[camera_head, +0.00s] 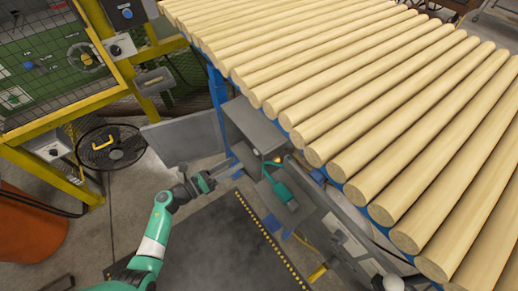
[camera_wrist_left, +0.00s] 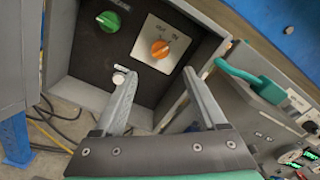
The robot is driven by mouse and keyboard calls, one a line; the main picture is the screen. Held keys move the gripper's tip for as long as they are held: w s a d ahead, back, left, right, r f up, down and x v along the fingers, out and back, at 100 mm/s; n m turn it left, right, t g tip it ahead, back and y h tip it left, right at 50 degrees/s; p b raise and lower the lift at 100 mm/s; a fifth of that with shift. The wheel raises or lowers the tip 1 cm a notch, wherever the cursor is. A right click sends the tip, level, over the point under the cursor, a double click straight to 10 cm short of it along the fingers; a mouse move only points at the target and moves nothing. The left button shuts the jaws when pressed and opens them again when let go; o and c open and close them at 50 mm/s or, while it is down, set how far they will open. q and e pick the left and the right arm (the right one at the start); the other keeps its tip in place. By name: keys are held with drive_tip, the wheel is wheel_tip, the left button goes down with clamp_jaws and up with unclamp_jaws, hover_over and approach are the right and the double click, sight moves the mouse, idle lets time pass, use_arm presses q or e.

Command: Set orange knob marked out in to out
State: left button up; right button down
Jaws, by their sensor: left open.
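The orange knob (camera_wrist_left: 160,48) sits on a pale plate (camera_wrist_left: 161,42) with small lettering, inside a grey recessed box, in the left wrist view. The lettering is too small to read surely, and I cannot tell which mark the knob points to. My left gripper (camera_wrist_left: 156,76) is open and empty. Its fingertips lie in front of the panel, below the knob in the picture, apart from each other. In the head view my left gripper (camera_head: 207,182) reaches from the left towards the grey box (camera_head: 250,127).
A green knob (camera_wrist_left: 109,21) and a small silver knob (camera_wrist_left: 119,77) share the dark panel. A teal handle (camera_wrist_left: 252,82) stands to the right. In the head view, a bed of wooden rollers (camera_head: 350,90) fills the upper right, and a fenced yellow frame (camera_head: 110,90) stands left.

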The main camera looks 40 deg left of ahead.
use_arm(q)
drive_tip(key=w+d+b, duration=0.2)
drive_tip(key=w+b, duration=0.1)
drive_tip(key=w, duration=0.7)
drive_tip(key=shift+w+b, duration=0.3)
drive_tip(key=shift+r, duration=0.1)
clamp_jaws()
